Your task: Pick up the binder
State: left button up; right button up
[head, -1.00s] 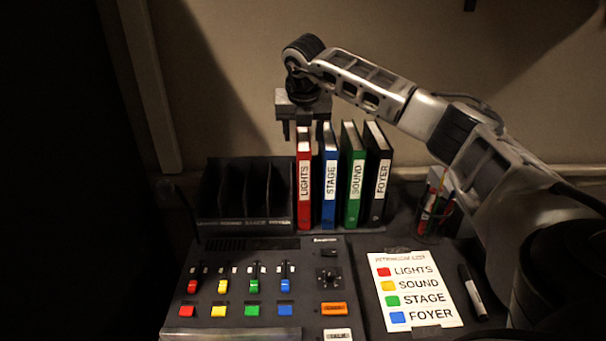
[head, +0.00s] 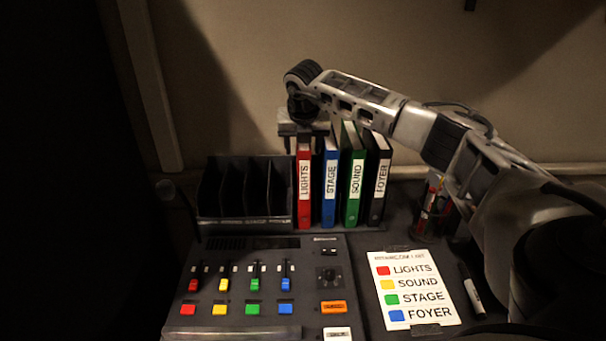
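Binders stand upright side by side: a red one labelled LIGHTS (head: 304,190), a blue one labelled STAGE (head: 330,190), a green one labelled SOUND (head: 354,190) and a black one labelled FOYER (head: 379,190). My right gripper (head: 307,147) points down at the top of the red binder. Its fingers look spread apart, one left of the red binder and one near the top of the blue one. The gripper hides the top of the red binder; I cannot tell whether it touches it. My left gripper is not in view.
An empty black divided rack (head: 245,222) stands left of the binders. In front is a mixing desk (head: 225,258) with coloured sliders and buttons. A taped label card (head: 417,292), a marker (head: 471,289) and a pen cup (head: 432,222) are to the right.

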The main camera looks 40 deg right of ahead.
jog(key=shift+f, duration=0.1)
grip_shut()
dwell(0.4)
